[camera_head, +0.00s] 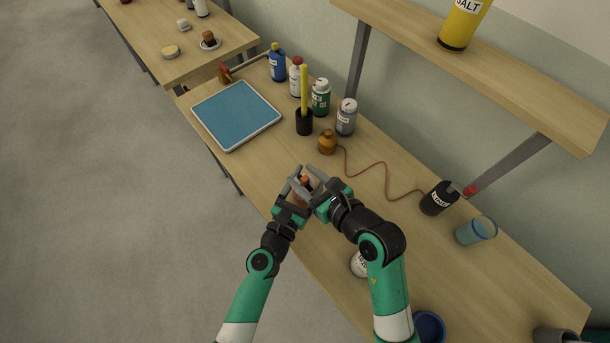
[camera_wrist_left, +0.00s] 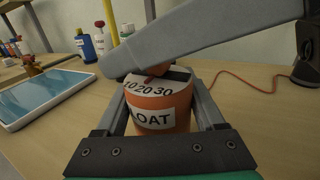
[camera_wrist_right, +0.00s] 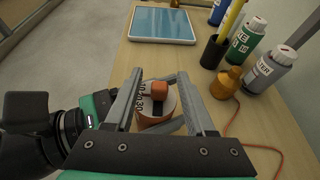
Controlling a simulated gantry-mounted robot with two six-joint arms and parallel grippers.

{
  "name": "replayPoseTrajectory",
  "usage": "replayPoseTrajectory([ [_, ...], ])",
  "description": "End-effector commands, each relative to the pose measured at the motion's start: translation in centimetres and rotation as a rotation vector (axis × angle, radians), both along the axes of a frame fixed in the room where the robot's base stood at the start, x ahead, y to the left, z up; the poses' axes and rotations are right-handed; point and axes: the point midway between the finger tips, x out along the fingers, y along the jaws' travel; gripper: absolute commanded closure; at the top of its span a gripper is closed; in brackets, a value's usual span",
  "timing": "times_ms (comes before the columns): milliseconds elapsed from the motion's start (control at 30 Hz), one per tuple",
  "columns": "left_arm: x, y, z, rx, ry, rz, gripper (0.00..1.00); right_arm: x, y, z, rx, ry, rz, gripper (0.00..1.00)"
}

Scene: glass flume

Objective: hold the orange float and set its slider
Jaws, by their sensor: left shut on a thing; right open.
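The orange float (camera_wrist_left: 160,112) is a short cylinder with a white label and a white top scale marked 10, 20, 30. My left gripper (camera_head: 297,184) is shut on its sides, and the float looks upright. The slider is an orange knob (camera_wrist_right: 159,90) on the float's top; its dark red pointer (camera_wrist_left: 152,79) appears near the 20. My right gripper (camera_wrist_right: 160,76) is open above the float, with a finger on either side of the knob. A right finger hides part of the top in the left wrist view. In the head view the grippers mostly cover the float.
A blue-topped tray (camera_head: 236,114) lies at the table's left. Several bottles, a black cup (camera_head: 304,122) with a yellow stick and a small amber bottle (camera_head: 327,142) stand behind. A white-lidded jar (camera_head: 359,264) stands beside my right arm.

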Motion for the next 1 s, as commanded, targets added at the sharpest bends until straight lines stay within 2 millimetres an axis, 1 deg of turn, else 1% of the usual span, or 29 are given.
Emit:
replayPoseTrajectory([
  [67, -0.01, 0.00, -0.02, 0.000, 0.000, 0.000, 0.93, -0.01, -0.02, 0.01, 0.000, 0.000, 0.000, 0.47],
  [100, -0.01, 0.00, -0.02, 0.000, 0.000, 0.000, 0.93, -0.01, -0.02, 0.01, 0.000, 0.000, 0.000, 0.54],
  [167, -0.01, 0.00, -0.01, 0.000, 0.000, 0.000, 0.93, -0.02, -0.02, 0.01, 0.000, 0.000, 0.000, 0.65],
  [300, -0.02, -0.01, -0.01, 0.000, 0.000, 0.000, 0.93, -0.02, -0.04, 0.02, 0.001, 0.001, 0.000, 0.90],
  [367, -0.02, -0.01, -0.01, 0.000, 0.000, 0.000, 0.93, -0.02, -0.04, 0.02, 0.001, 0.001, 0.000, 1.00],
  [1000, 0.00, 0.00, -0.01, 0.000, 0.000, 0.000, 0.93, -0.02, -0.04, 0.02, 0.001, 0.001, 0.000, 1.00],
])
